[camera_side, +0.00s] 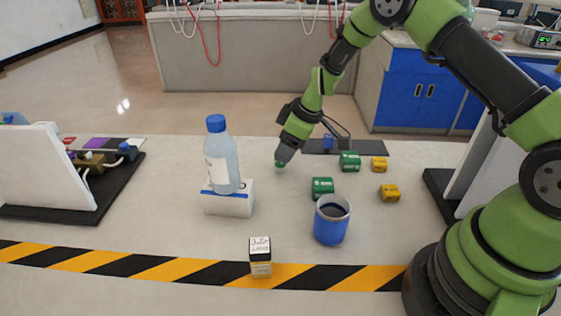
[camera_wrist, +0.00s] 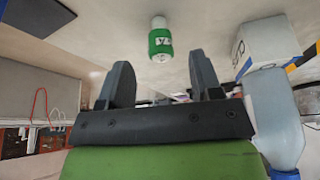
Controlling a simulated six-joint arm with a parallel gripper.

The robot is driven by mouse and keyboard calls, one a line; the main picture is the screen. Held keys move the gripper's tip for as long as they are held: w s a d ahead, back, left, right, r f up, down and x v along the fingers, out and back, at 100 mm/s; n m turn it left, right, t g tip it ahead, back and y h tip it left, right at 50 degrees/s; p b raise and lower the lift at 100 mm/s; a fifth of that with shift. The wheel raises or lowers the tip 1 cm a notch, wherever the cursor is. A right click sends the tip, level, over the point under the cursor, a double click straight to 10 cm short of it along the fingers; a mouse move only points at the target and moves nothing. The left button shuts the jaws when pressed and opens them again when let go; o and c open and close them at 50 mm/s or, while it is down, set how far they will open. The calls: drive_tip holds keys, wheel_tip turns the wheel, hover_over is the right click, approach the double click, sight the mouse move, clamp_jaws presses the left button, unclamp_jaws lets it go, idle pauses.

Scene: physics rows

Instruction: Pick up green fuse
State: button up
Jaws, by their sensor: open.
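The green fuse (camera_wrist: 160,42) is a small green cylinder with white ends and white lettering in the wrist view. It lies just beyond the gap between the fingers, with nothing gripping it. In the side view a small green bit of it (camera_side: 280,165) shows at the tip of my gripper (camera_side: 286,155), which mostly hides it. My gripper, also seen in the wrist view (camera_wrist: 160,68), is open, with its two dark fingers apart and empty.
A clear bottle (camera_side: 221,160) with a blue cap and a white box (camera_side: 230,204) are left of my gripper. Green blocks (camera_side: 322,188), yellow blocks (camera_side: 390,193) and a blue mug (camera_side: 331,228) are to the right. A small carton (camera_side: 260,256) stands in front.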

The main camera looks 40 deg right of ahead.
sight(281, 163)
drive_tip(key=x, duration=0.5)
drive_tip(key=shift+w+a+f, duration=0.2)
drive_tip(key=shift+f, duration=0.05)
drive_tip(key=c, duration=1)
